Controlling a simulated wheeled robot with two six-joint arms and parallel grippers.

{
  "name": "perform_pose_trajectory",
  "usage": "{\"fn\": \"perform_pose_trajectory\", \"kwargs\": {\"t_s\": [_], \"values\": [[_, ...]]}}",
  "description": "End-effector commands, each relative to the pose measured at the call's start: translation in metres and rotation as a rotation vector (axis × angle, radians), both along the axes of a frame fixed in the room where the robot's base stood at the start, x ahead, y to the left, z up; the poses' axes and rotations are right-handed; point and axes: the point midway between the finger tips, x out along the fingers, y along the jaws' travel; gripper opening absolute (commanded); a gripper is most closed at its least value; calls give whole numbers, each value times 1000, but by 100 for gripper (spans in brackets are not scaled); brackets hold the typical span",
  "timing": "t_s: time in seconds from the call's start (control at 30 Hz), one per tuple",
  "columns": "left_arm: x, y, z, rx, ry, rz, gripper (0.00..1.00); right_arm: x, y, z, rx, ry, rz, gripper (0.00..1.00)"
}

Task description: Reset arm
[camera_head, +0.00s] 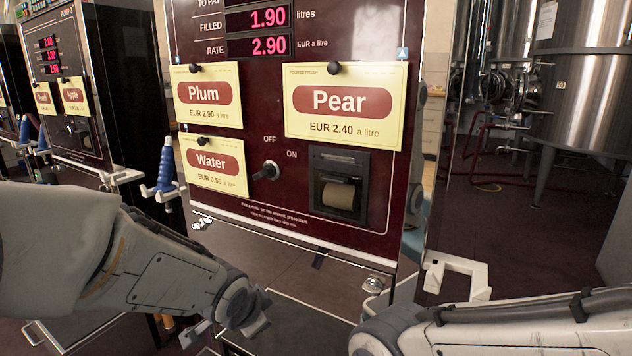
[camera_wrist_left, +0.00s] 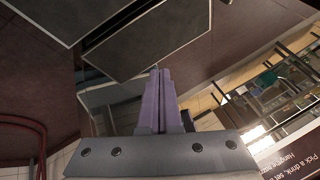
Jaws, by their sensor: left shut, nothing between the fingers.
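My left arm comes in from the left in the head view, low in front of the pump panel (camera_head: 255,205). Its end bends down near the bottom edge, and the gripper there is mostly hidden. In the left wrist view my left gripper (camera_wrist_left: 160,78) is shut, its two fingers pressed together with nothing between them. My right arm comes in from the right along the bottom edge of the head view. Its gripper is out of the picture.
The dark red panel carries Plum (camera_head: 208,94), Pear (camera_head: 345,102) and Water (camera_head: 213,167) cards, an OFF/ON switch (camera_head: 266,171) and a paper slot (camera_head: 339,183). A blue-handled nozzle (camera_head: 164,166) hangs at left. Steel tanks (camera_head: 585,80) stand at right. A white bracket (camera_head: 457,275) is near my right arm.

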Motion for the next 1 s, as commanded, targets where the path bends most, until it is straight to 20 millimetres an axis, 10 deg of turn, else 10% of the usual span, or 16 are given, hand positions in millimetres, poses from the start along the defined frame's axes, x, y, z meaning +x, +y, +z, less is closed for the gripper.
{"fn": "perform_pose_trajectory", "kwargs": {"t_s": [0.2,0.47,1.0], "values": [[-127,-46,-9,-75,330,121,0,0,0,0,0,0,0,97],[-241,-56,-6,-61,624,203,0,0,0,3,0,0,0,97],[-233,-56,157,-64,609,209,0,0,0,167,0,0,0,97]]}}
